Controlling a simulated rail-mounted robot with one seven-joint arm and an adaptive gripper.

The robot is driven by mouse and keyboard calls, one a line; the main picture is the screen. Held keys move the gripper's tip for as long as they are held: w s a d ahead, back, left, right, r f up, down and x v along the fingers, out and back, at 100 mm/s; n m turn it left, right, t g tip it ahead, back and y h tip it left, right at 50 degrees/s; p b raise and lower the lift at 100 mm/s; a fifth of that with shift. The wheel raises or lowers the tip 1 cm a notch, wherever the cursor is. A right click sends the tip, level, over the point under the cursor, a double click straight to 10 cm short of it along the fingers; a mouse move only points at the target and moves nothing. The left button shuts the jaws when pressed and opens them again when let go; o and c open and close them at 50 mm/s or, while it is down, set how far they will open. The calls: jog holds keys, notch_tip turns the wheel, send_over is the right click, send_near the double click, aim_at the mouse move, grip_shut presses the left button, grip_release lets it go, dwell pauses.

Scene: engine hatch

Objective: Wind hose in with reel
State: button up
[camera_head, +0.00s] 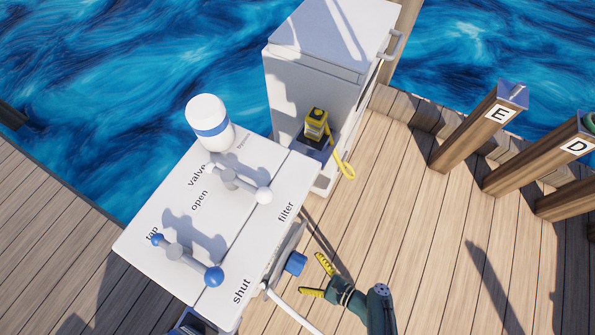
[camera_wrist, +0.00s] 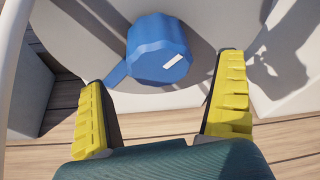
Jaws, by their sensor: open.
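A blue knob (camera_head: 295,263) sticks out from the side of the white cabinet, on the face of a pale grey disc that looks like the reel. In the wrist view, the knob (camera_wrist: 158,50) shows a white mark and a blue arm beneath it, against the grey disc (camera_wrist: 205,35). My gripper (camera_head: 317,278) is open, its yellow fingers pointing at the knob from the right. In the wrist view, my fingers (camera_wrist: 162,85) stand apart, one each side and short of the knob, with nothing between them. A white hose (camera_head: 292,311) runs down from the cabinet side.
The cabinet top (camera_head: 150,245) carries a blue-ended tap lever (camera_head: 190,258), a white-ended valve lever (camera_head: 240,184) and a white filter canister (camera_head: 209,122). A grey box (camera_head: 320,85) with a yellow device (camera_head: 316,122) stands behind. Lettered posts (camera_head: 480,128) stand right; the deck (camera_head: 400,220) between is clear.

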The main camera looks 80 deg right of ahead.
aim_at(297, 263)
jog(key=shift+b+x, duration=0.8)
jog(key=shift+x, duration=2.05)
jog(key=shift+w, duration=0.1)
jog(key=c, duration=1.1)
